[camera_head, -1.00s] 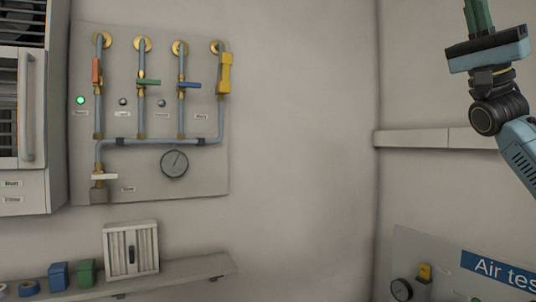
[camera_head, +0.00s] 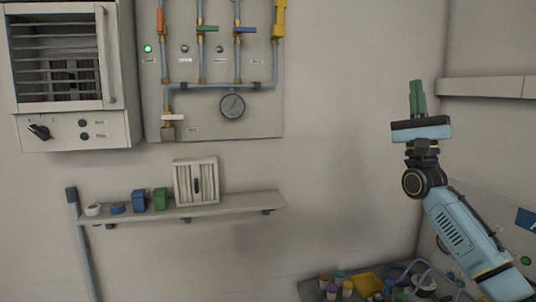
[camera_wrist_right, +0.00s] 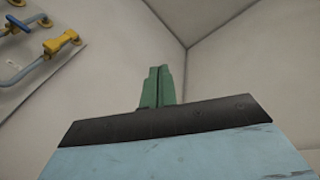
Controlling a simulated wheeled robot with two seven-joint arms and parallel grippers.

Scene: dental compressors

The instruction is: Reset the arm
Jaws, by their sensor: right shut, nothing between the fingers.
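My right arm comes in from the lower right in the head view. Its gripper (camera_head: 416,98) points upward in front of the bare wall near the room corner. Its green fingers are together with nothing between them. In the right wrist view the gripper (camera_wrist_right: 156,86) also shows its fingers closed, against plain wall. It touches nothing. My left gripper is not in view.
A pipe panel (camera_head: 260,120) with coloured valves and a gauge (camera_head: 232,106) hangs on the wall. A vented cabinet (camera_head: 75,125) is at left. A shelf (camera_head: 245,203) holds a white box (camera_head: 196,182) and small containers. A table with bottles and a yellow tray (camera_head: 368,284) is lower right.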

